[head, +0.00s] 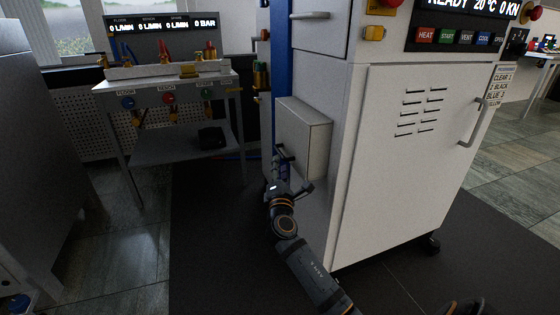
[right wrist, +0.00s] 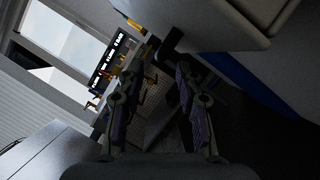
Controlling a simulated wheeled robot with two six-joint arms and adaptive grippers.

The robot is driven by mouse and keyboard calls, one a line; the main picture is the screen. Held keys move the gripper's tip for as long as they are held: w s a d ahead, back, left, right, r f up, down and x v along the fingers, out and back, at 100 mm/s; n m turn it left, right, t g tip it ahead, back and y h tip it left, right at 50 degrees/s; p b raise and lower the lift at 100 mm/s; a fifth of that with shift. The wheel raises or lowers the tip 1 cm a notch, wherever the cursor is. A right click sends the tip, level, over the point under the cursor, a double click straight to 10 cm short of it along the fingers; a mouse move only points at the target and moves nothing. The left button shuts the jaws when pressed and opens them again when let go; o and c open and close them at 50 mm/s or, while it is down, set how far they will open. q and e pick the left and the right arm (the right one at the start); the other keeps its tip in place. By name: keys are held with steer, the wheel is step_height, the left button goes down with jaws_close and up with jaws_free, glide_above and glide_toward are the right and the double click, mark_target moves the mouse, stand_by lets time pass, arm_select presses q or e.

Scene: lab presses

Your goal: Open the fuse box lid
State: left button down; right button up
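The fuse box (head: 317,150) is a light grey box on the left side of the white press cabinet. Its lid (head: 292,122) looks shut, with a dark handle (head: 287,151) low on it. My right gripper (head: 281,162) is close to the handle; I cannot tell whether they touch. In the right wrist view, its two fingers (right wrist: 158,70) stand apart with nothing clearly between them. A dark bar (right wrist: 168,40), apparently the handle, lies just beyond the tips, below the pale box (right wrist: 205,20). My left gripper is not in view.
The white cabinet (head: 400,165) stands on castors right of my right arm. A gas bench (head: 165,82) with valves and a display is at the back left. A grey cabinet (head: 40,130) borders the left. Dark floor (head: 210,240) left of my arm is clear.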

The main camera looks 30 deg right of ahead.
mark_target(280, 154)
steer(key=b+x, duration=0.1)
steer(key=x, duration=0.4)
steer(key=shift+w+d, duration=0.1)
jaws_close()
